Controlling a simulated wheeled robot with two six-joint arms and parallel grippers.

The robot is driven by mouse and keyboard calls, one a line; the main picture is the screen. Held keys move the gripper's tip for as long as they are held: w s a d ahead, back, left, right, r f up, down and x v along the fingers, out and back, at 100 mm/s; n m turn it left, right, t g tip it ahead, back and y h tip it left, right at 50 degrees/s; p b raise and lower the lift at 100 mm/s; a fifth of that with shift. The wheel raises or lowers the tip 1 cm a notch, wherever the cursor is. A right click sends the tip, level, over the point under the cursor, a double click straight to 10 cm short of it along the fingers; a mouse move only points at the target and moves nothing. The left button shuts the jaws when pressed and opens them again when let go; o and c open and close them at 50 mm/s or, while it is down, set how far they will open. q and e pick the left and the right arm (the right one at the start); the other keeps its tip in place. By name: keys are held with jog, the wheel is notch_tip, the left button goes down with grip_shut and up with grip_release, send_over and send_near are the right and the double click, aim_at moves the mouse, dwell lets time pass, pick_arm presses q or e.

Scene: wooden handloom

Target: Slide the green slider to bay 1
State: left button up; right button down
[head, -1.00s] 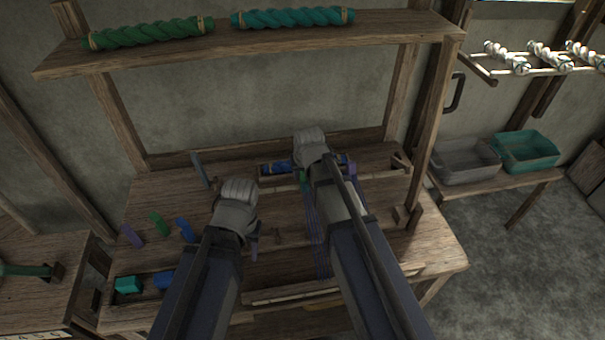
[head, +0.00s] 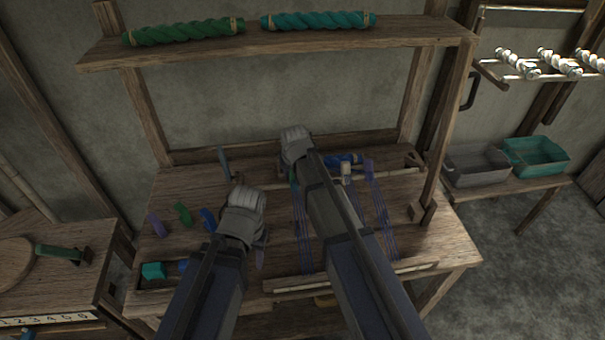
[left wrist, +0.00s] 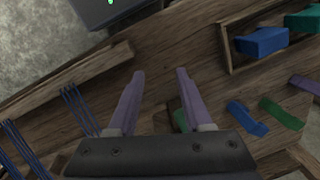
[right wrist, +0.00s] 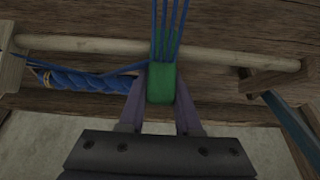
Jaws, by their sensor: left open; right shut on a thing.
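The green slider (right wrist: 161,82) sits on the pale wooden rod (right wrist: 90,45), with blue threads (right wrist: 168,25) running from it. My right gripper (right wrist: 161,98) is shut on it, one purple finger on each side. In the head view only a sliver of the green slider (head: 293,178) shows beside my right arm. My left gripper (left wrist: 155,85) is open and empty over the front left of the loom table (head: 185,185). Bay markings cannot be made out.
A blue twisted skein (right wrist: 85,82) lies beside the rod. A compartment in front holds a teal block (head: 153,270) and a blue block. Posts carry a shelf (head: 280,45) above the table.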

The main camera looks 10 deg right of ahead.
jog(key=a, duration=0.5)
jog(key=shift+a, duration=0.2)
jog(key=c, duration=0.6)
grip_release()
jog(key=p+v, duration=0.7)
jog(key=v, duration=0.1)
pick_arm(q)
notch_tip(320, 180, up, 7)
jog(key=shift+r, duration=0.15)
pick_arm(e)
jog(key=shift+f, duration=0.1)
